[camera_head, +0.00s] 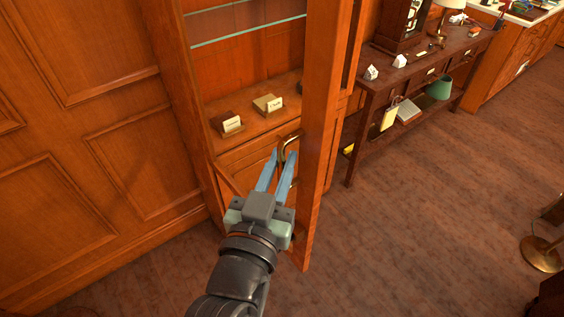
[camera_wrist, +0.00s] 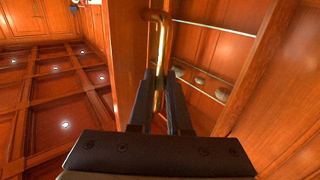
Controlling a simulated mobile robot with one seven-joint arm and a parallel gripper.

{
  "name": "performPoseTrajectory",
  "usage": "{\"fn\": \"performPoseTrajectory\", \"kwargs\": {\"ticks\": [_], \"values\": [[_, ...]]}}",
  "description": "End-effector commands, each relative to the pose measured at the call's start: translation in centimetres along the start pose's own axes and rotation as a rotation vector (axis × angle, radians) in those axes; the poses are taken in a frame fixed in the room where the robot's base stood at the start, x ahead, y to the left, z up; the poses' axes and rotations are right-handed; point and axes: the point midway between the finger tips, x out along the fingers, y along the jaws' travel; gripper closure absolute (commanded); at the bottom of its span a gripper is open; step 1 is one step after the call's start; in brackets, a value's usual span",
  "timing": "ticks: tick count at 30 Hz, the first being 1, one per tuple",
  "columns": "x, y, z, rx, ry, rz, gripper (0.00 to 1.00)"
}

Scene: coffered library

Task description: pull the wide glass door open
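The wide glass door (camera_head: 323,115) stands swung out from the cabinet. In the head view I see it almost edge-on as a tall wooden frame, so its glass hardly shows. Its curved brass handle (camera_head: 291,139) is on the side facing my gripper. My gripper (camera_head: 276,160) reaches up to the handle, its two blue fingers on either side of the bar. In the wrist view the brass handle (camera_wrist: 162,45) runs down between the dark fingertips of my gripper (camera_wrist: 162,82), which close on it. The exact contact is partly hidden.
Behind the door, the cabinet shows a glass shelf (camera_head: 247,22) and a wooden shelf with small labelled blocks (camera_head: 267,104). A dark side table (camera_head: 420,68) with a lamp and small items stands to the right. The wooden floor (camera_head: 420,225) in front is clear. A brass stand base (camera_head: 541,254) is at far right.

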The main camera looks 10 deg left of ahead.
Motion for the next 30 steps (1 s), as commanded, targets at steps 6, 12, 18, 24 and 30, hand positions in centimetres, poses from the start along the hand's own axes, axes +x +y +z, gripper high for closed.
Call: {"fn": "performPoseTrajectory", "kwargs": {"ticks": [6, 12, 18, 24, 30], "values": [[0.0, -0.2, -0.1, 0.001, 0.004, -0.006, 0.54], [0.0, -0.1, -0.1, 0.001, 0.002, -0.003, 0.54], [-0.6, -0.1, 0.1, 0.001, 0.0, -0.003, 0.54], [-3.5, -0.1, 0.4, 0.003, -0.001, -0.004, 0.54], [-7.1, -0.1, 0.2, 0.002, -0.003, -0.004, 0.54]]}}
